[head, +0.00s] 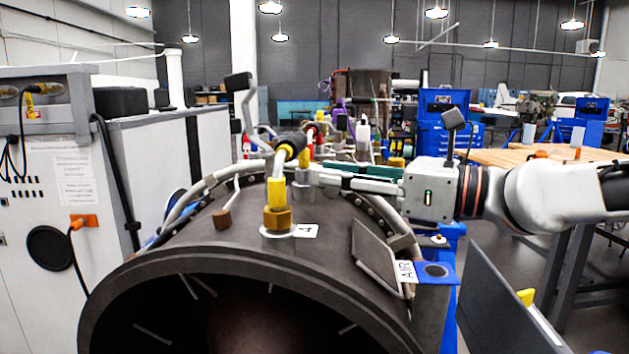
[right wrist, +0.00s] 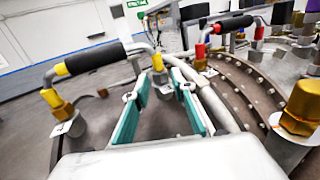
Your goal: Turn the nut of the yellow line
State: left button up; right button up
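The yellow line has a black sleeve (head: 292,147) and yellow collars, with a brass nut (head: 277,218) at its near end on the dark turbine casing (head: 340,235). In the right wrist view that nut (right wrist: 62,111) is left of the fingers. The line's other fitting (right wrist: 163,82) appears between the fingertips, apart from both pads. My right gripper (head: 322,179) reaches in from the right, over the casing. Its two green-padded fingers (right wrist: 160,98) are open and hold nothing. My left gripper is not in view.
A red-collared line (right wrist: 232,25) stands beyond the yellow one. A large brass fitting (right wrist: 302,108) is close on the right in the wrist view. A curved pipe (head: 205,187) and bolted flange cross the casing. A grey cabinet (head: 50,190) stands at left.

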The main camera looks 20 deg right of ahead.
aim_at(316, 194)
jog(key=shift+f+x, duration=0.2)
jog(key=shift+x, duration=0.95)
jog(key=shift+w+a+r+b, duration=0.2)
jog(key=shift+w+a+b, duration=0.1)
jog(key=shift+b, duration=0.05)
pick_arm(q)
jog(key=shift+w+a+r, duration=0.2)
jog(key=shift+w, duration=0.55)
pick_arm(e)
grip_shut()
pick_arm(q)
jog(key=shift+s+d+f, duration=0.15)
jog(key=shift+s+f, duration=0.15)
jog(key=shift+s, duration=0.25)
pick_arm(e)
jog(key=shift+r, duration=0.1)
